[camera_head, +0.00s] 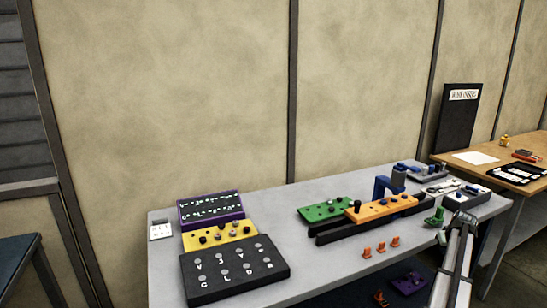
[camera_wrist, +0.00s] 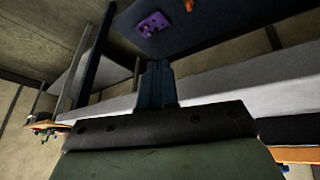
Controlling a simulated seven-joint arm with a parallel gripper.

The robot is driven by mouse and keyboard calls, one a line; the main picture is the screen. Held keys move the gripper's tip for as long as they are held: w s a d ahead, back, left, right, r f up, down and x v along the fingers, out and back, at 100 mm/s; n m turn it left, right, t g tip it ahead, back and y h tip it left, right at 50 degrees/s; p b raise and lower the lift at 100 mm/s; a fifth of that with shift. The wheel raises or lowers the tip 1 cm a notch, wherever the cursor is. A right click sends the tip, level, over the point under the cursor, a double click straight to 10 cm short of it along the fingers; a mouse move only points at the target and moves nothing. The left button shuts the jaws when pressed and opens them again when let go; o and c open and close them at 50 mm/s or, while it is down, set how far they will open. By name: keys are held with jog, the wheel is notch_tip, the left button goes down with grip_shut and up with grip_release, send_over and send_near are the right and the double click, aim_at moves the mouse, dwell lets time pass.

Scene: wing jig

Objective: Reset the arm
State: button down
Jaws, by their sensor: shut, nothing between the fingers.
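My gripper (camera_wrist: 157,70) shows in the wrist view as two dark blue fingers close together, shut with nothing visible between them. It is near the edge of the grey workbench, which crosses the wrist view as a pale band. In the head view my arm (camera_head: 457,262) rises from the lower right at the front edge of the grey workbench (camera_head: 335,249). I cannot clearly make out the fingers there.
The bench holds a black lettered panel (camera_head: 233,270), a yellow block (camera_head: 219,236), a green plate (camera_head: 322,210), an orange bar (camera_head: 380,208) and small orange pieces (camera_head: 381,247). A purple plate (camera_head: 408,283) lies lower, in front.

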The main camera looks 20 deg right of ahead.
jog(key=w+a+f+g+y, duration=0.2)
jog(key=w+a+f, duration=0.1)
jog(key=a+f, duration=1.9)
jog(key=s+a+f+g+y, duration=0.1)
jog(key=a+f, duration=0.6)
jog(key=a, duration=0.4)
jog(key=s+a+f+g+y, duration=0.1)
jog(key=a+f+g, duration=0.1)
jog(key=a+f, duration=0.75)
jog(key=s+a+f+n+g, duration=0.15)
jog(key=s+a, duration=0.35)
jog(key=a, duration=0.7)
jog(key=s+a+f+n+g, duration=0.15)
jog(key=s+a, duration=0.35)
jog(key=a, duration=0.6)
jog(key=s+a+n+g, duration=0.2)
jog(key=s+a, duration=1)
jog(key=s, duration=0.3)
jog(key=shift+s+f+g, duration=0.25)
jog(key=shift+f+g, duration=0.05)
jog(key=shift+f, duration=0.1)
